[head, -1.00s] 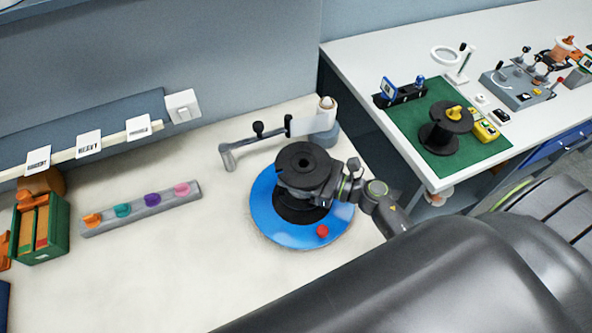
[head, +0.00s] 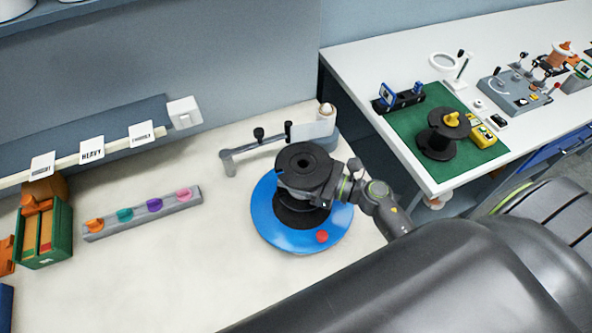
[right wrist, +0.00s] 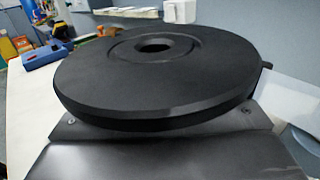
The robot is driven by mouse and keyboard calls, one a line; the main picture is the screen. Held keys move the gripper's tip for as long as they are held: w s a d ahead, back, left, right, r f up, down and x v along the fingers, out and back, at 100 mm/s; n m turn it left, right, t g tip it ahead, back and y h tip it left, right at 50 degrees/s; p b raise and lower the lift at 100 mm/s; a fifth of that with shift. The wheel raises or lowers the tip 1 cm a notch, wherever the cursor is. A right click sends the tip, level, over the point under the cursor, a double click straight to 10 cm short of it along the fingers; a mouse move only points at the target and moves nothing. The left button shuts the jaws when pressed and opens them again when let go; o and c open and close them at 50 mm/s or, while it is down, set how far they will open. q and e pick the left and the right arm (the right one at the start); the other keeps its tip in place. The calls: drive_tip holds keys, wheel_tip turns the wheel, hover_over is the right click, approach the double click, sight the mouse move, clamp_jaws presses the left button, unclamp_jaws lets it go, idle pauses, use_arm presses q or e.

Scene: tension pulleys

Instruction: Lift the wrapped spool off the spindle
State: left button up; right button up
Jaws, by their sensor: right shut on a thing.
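A black spool (head: 305,163) with a round centre hole shows above a blue round plate (head: 270,233) in the head view. My right gripper (head: 335,187) comes in from the right and is shut on the spool's right side. In the right wrist view the spool's wide top flange (right wrist: 150,75) fills the middle, roughly level, and its hole looks dark and empty. The fingertips are hidden there. Black material shows beneath the top flange in the head view. I see no spindle, and cannot tell how far the spool is from it. My left gripper is out of view.
A grey arm with a white roll (head: 318,127) stands close behind the spool. A red knob (head: 322,237) sits on the blue plate. A strip of coloured knobs (head: 145,212) lies left. Another black spool (head: 443,135) stands on a green mat to the right.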

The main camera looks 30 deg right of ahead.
sight(296, 161)
drive_tip(key=shift+r, duration=0.25)
idle(0.3)
drive_tip(key=shift+r+p, duration=1.15)
drive_tip(key=shift+r, duration=0.45)
drive_tip(key=shift+r, duration=0.1)
drive_tip(key=shift+r+p, duration=1.05)
drive_tip(key=shift+r, duration=0.35)
drive_tip(key=shift+r, duration=2.05)
drive_tip(key=shift+s+d+f, duration=0.1)
